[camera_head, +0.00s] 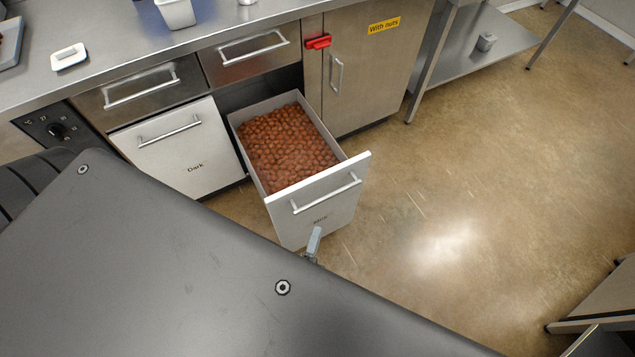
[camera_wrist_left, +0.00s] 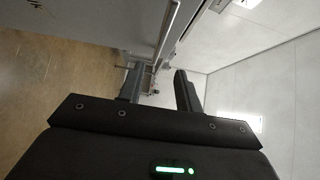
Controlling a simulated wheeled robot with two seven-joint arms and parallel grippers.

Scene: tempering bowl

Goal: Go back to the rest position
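A deep drawer (camera_head: 327,207) with a white front stands pulled out, full of round brown pieces (camera_head: 285,148). Its front label is too small to read surely. My left gripper shows in the head view only as a grey fingertip (camera_head: 314,242) by the lower part of the drawer front; whether it touches cannot be told. In the left wrist view my left gripper (camera_wrist_left: 158,88) has its two fingers apart with nothing between them. A pale panel edge with a bar handle (camera_wrist_left: 170,30) shows beyond the fingers. My right gripper is out of view.
The closed drawer marked "Dark" (camera_head: 190,160) is left of the open one. A cabinet labelled "With nuts" (camera_head: 372,75) with a red latch (camera_head: 318,42) stands right of it. The steel counter (camera_head: 120,50) runs above. The floor (camera_head: 480,170) at the right is clear.

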